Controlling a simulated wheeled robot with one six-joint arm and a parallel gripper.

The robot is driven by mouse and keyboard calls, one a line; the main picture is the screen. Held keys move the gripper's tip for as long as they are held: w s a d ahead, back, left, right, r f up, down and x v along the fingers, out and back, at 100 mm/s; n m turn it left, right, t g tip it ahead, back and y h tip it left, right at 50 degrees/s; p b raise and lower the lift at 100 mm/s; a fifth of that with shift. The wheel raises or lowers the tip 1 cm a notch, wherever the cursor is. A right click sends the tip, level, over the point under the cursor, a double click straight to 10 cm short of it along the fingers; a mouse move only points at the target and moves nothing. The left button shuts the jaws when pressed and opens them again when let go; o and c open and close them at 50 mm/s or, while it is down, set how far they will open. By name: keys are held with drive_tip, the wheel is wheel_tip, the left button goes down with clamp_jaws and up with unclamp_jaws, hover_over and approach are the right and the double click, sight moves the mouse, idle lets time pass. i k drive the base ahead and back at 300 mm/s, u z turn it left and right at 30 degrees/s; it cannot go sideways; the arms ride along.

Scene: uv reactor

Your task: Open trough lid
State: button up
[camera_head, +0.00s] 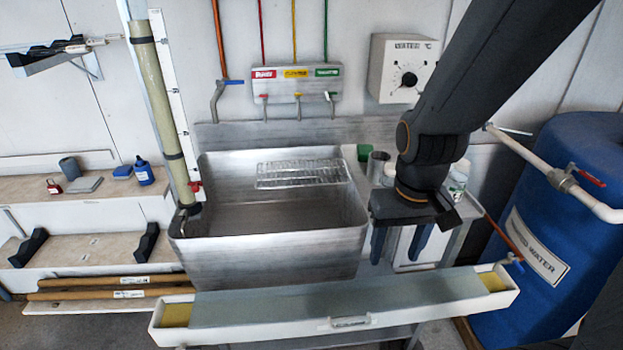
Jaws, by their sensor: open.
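The long white trough (172,338) runs across the front of the view, tilted up slightly to the right. Its grey lid (300,303) covers most of the length. Yellow shows inside at the left and right ends. A small handle (351,322) sits on the front side near the middle. My gripper (399,258) points down with its two blue fingers apart and empty. In the picture it is just above the trough's back edge, right of the middle. I cannot tell its exact height above the trough.
A steel sink (275,262) with a wire rack (302,175) stands behind the trough. A blue water barrel (560,215) with a white pipe (530,155) is at right. Cups and a bottle stand behind my arm. A tall tube (150,95) rises at left.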

sight(361, 326)
drive_tip(key=k, duration=1.15)
drive_tip(key=u, duration=0.5)
drive_tip(key=i, duration=0.55)
drive_tip(key=z, duration=0.45)
